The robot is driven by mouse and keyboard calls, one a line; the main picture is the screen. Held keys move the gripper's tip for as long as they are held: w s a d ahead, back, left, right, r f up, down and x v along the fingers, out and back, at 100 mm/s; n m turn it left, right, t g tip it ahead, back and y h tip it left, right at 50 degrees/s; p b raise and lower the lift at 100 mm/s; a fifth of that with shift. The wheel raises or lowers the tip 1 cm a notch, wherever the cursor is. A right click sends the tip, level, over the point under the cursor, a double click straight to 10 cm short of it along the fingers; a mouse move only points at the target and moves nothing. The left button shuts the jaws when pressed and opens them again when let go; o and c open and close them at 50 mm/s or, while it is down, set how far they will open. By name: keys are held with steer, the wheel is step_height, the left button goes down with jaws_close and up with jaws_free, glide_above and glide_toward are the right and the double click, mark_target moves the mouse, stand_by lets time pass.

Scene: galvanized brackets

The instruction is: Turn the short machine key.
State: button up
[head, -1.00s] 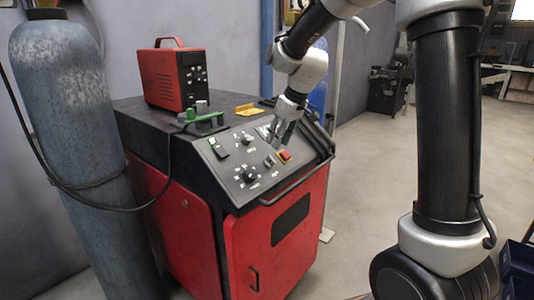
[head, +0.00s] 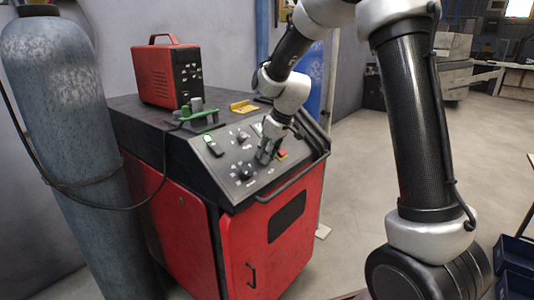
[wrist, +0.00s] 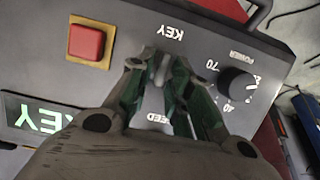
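The red welding machine (head: 262,225) has a dark sloped control panel (head: 205,168) with knobs and switches. My gripper (head: 267,153) is down at the right part of this panel, left of a red push button (head: 282,154). In the wrist view my gripper (wrist: 160,62) has its fingertips on either side of a small light-grey key (wrist: 159,69), just by the upside-down KEY label. Whether the fingertips press on the key or stand slightly apart from it is unclear. The fingers mostly hide the key in the head view.
The red button (wrist: 88,42) and a black power knob (wrist: 236,83) flank the fingers. A front rail (head: 292,178) edges the machine. A red box (head: 167,74), green clamp (head: 197,117) and yellow piece (head: 243,107) sit on top. A gas cylinder (head: 58,110) stands left.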

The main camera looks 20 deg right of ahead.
jaws_close()
steer(key=shift+m, duration=0.4)
steer(key=m, duration=0.2)
steer(key=m+y, duration=0.1)
steer(key=shift+w+d+g, duration=0.1)
steer(key=shift+d+g, duration=0.15)
steer(key=shift+g, duration=0.15)
steer(key=m, duration=0.3)
steer(key=m+y, duration=0.1)
steer(key=shift+d+f+m, duration=0.15)
steer(key=shift+d+m, duration=0.1)
steer(key=shift+m, duration=0.05)
steer(key=m+y, duration=0.1)
steer(key=m, duration=0.3)
steer(key=shift+d+f, duration=0.15)
steer(key=m, duration=0.2)
steer(key=m+y, duration=0.1)
steer(key=m, duration=0.1)
steer(key=shift+s+d+f+t, duration=0.1)
steer(key=shift+s+t, duration=0.1)
steer(key=shift+t, duration=0.2)
steer(key=shift+m, duration=0.3)
